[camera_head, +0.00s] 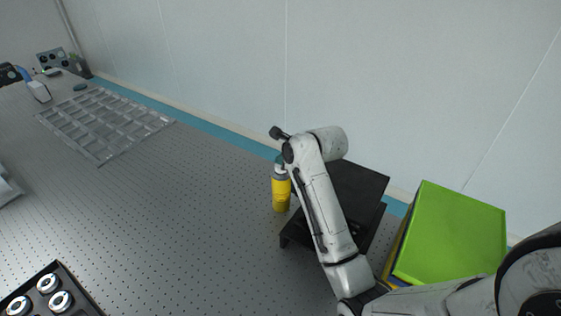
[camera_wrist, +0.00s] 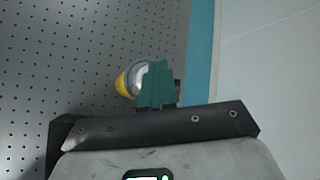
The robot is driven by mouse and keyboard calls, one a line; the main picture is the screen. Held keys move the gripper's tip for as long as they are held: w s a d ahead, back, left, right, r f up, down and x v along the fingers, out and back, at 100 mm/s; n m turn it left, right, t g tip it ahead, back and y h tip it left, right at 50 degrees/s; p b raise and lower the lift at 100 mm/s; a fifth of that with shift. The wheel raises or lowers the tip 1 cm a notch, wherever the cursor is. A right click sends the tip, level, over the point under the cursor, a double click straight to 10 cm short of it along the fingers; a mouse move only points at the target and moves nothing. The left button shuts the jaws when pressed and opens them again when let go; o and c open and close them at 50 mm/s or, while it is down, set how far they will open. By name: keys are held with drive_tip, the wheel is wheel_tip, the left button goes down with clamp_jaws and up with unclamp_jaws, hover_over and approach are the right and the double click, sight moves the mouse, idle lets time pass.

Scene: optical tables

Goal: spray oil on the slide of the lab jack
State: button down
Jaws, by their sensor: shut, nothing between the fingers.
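The yellow spray bottle (camera_head: 281,194) with a grey top stands upright on the perforated table. In the wrist view the bottle (camera_wrist: 123,84) is seen from above, partly behind my gripper. The black lab jack (camera_head: 366,184) stands just right of the bottle. My arm crosses in front of it, so its slide cannot be made out. My gripper (camera_head: 280,160) points down at the top of the bottle. Its teal fingers (camera_wrist: 158,85) are shut with nothing between them and overlap the bottle top in view. I cannot tell whether they touch it.
A green box (camera_head: 450,232) stands right of the lab jack near the wall. A clear compartment tray (camera_head: 100,148) lies at the back left. A black holder with round metal parts (camera_head: 42,296) is at the front left. The table middle is clear.

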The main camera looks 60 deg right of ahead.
drive_tip(key=shift+s+a+f+p, duration=0.1)
drive_tip(key=shift+p, duration=0.65)
wheel_tip(320, 180, up, 4)
drive_tip(key=p, duration=0.3)
drive_tip(key=shift+f, duration=0.2)
drive_tip(key=shift+r, duration=1.4)
